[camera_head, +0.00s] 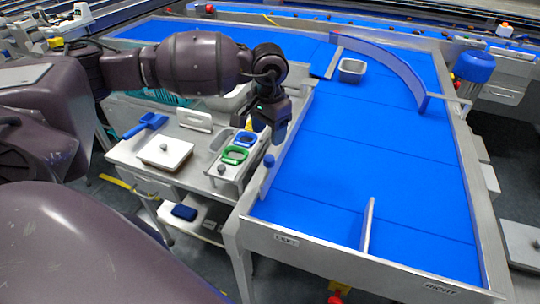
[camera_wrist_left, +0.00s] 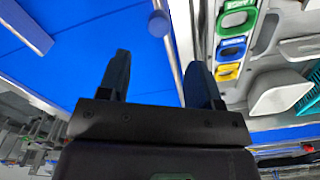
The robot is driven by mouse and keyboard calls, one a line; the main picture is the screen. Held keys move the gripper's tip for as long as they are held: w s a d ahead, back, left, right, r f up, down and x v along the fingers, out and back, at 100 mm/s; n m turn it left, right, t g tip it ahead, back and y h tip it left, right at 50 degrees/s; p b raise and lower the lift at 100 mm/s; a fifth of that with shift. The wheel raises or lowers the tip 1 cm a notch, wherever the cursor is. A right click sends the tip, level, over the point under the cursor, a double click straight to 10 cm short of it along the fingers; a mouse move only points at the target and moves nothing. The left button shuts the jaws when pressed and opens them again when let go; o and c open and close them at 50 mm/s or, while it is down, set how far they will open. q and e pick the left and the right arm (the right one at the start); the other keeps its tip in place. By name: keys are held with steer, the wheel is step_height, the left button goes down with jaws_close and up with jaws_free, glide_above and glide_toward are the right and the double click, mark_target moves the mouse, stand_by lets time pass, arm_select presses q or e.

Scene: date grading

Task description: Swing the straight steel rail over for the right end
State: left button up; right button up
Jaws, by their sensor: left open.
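The straight steel rail (camera_head: 287,144) lies along the left edge of the blue belt (camera_head: 350,150), on the side of the end marked LEFT (camera_head: 286,240). A round blue knob (camera_head: 269,160) stands at its near part. My left gripper (camera_head: 276,132) is above the rail side, a little behind the knob, pointing down. In the left wrist view its two dark fingers (camera_wrist_left: 158,60) are apart with nothing between them. The knob (camera_wrist_left: 158,23) shows ahead of the fingertips, beside the steel rail (camera_wrist_left: 183,35), apart from both fingers. My right gripper is not in view.
A short upright divider (camera_head: 367,228) splits the belt's near end, with RIGHT (camera_head: 440,288) marked on the right side. A curved blue guide (camera_head: 390,62) and a grey tin (camera_head: 352,70) are at the far end. A side table (camera_head: 190,135) holds trays and a blue scoop (camera_head: 147,124).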

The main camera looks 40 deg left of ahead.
mark_target(269, 158)
arm_select(q)
step_height(269, 158, down, 9)
steer(key=shift+r, duration=0.1)
stand_by(0.3)
steer(key=shift+d, duration=0.1)
jaws_close()
